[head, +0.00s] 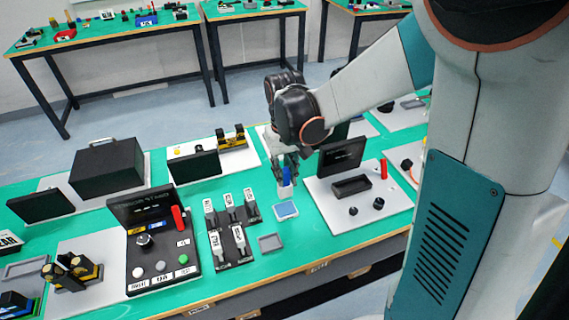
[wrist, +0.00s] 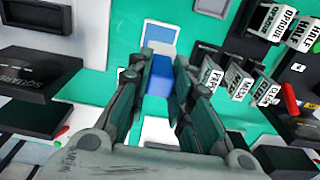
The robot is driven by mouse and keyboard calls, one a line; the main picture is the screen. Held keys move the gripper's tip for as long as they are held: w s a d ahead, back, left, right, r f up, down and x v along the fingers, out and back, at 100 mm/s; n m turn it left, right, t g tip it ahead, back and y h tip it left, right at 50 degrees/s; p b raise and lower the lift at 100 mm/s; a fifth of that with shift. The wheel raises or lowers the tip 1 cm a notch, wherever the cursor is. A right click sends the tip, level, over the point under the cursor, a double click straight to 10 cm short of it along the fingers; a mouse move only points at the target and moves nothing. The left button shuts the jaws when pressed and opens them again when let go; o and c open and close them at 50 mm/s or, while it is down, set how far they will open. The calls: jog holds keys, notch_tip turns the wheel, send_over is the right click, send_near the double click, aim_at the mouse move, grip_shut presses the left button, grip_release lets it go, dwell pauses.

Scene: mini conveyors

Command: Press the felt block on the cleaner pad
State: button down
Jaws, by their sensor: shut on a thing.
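My gripper (head: 286,168) points down over the table and is shut on a blue block (head: 287,176), which I take to be the felt block. A white part shows just under the blue in the head view; I cannot tell if it belongs to the block. In the wrist view the block (wrist: 159,76) sits between the two fingers (wrist: 158,88). A light-blue pad in a pale frame (head: 286,209), seemingly the cleaner pad, lies flat on the green table, nearer the front edge than the block. The pad (wrist: 162,37) also shows just beyond the block in the wrist view. Block and pad look apart.
Left of the pad stands a black rack (head: 232,232) with several labelled tabs. A small grey tray (head: 270,242) lies in front of it. On the right is a white board (head: 393,207) with a black panel, tray and knobs. A control console (head: 155,240) stands further left.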

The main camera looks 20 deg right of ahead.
aim_at(285, 188)
jog(key=shift+d+f, duration=0.1)
jog(key=shift+f, duration=0.05)
dwell(0.3)
jog(key=shift+f+b, duration=1.85)
jog(key=shift+f, duration=0.5)
jog(key=shift+f+b, duration=0.9)
jog(key=shift+f, duration=0.2)
jog(key=shift+r+p, duration=2.65)
jog(key=shift+r, duration=0.9)
jog(key=shift+f, duration=0.1)
